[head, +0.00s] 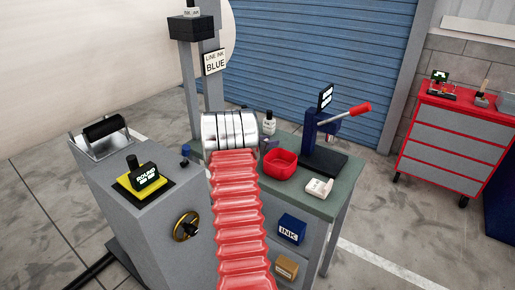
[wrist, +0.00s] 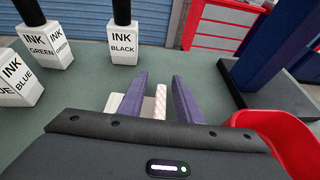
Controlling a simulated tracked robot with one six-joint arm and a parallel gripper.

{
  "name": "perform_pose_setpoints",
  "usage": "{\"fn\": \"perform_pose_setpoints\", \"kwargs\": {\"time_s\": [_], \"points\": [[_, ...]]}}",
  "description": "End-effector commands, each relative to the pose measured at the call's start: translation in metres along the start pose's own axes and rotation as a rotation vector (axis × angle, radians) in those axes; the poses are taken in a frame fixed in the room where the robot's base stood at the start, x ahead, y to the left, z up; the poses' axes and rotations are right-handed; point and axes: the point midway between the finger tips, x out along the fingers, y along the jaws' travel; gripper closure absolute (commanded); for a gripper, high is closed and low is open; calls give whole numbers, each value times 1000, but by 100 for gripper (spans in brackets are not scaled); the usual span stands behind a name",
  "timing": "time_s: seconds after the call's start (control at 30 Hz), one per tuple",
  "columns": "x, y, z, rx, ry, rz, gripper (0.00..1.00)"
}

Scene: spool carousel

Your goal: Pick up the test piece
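In the wrist view my gripper (wrist: 160,85) points over the green table, its two purple fingers apart. A small pale piece with a faint pinkish pattern (wrist: 160,101), likely the test piece, shows between the fingers, nearer the left one. A pale patch also shows left of the left finger; I cannot tell whether it is the same piece. The fingers and the gripper's body hide part of it, and I see no clear grip on it. In the head view, my own arm hides that spot.
Ink bottles, black (wrist: 123,45), green (wrist: 45,46) and blue (wrist: 18,77), stand ahead and left. A red bowl (wrist: 272,128) is close at right, beside the blue press (head: 319,140). A white object (head: 318,188) lies on the table's front right. A sign (head: 214,61) reads "LINE INK BLUE".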

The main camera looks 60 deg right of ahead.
Motion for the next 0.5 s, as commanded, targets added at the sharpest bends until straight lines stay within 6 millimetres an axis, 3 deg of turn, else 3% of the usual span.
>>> {"fn": "perform_pose_setpoints", "kwargs": {"time_s": [0.07, 0.5], "points": [[0, 0, 0, 0, 0, 0, 69], [0, 0, 0, 0, 0, 0, 100]]}}
